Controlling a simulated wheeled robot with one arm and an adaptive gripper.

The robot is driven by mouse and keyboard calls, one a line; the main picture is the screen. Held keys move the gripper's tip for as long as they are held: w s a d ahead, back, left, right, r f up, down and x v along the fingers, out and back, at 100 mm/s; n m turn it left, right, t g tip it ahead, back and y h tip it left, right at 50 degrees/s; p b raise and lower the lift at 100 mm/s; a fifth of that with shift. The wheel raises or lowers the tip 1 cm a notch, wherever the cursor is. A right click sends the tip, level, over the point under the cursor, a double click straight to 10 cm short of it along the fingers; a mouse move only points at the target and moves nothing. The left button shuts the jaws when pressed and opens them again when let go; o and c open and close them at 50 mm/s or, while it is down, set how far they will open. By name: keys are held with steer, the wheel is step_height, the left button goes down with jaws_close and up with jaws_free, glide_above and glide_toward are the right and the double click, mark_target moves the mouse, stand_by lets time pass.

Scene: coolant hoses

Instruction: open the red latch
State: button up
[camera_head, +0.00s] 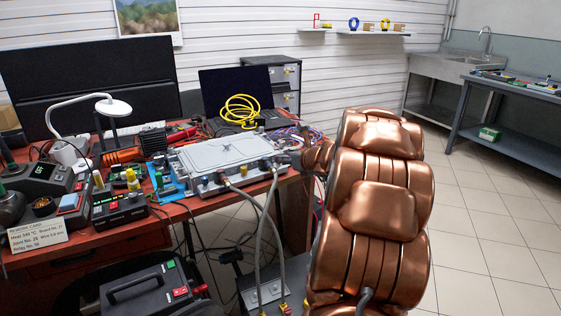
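A light grey flat box (225,154) lies on the red-brown desk. Dark round fittings line its front edge, and two grey hoses (262,230) hang from there toward the floor. I cannot make out a red latch for certain; any latch on the box is too small or hidden. My copper-coloured arm fills the right middle of the view and reaches to the box's right end. My gripper (294,157) is small and dark there, close to the front right corner. Its fingers are mostly hidden by my arm, so I cannot tell whether it is open, or whether it touches a fitting.
The red-brown desk (178,215) is crowded with tools, a white lamp (113,106), a soldering station (40,178) and a laptop with a yellow cable coil (240,108). A black case (145,290) stands low in front. Tiled floor (490,235) is free at right.

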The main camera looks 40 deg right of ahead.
mark_target(281, 167)
steer(key=shift+x, duration=2.15)
steer(key=shift+f, duration=0.1)
jaws_close()
steer(key=shift+a, duration=0.1)
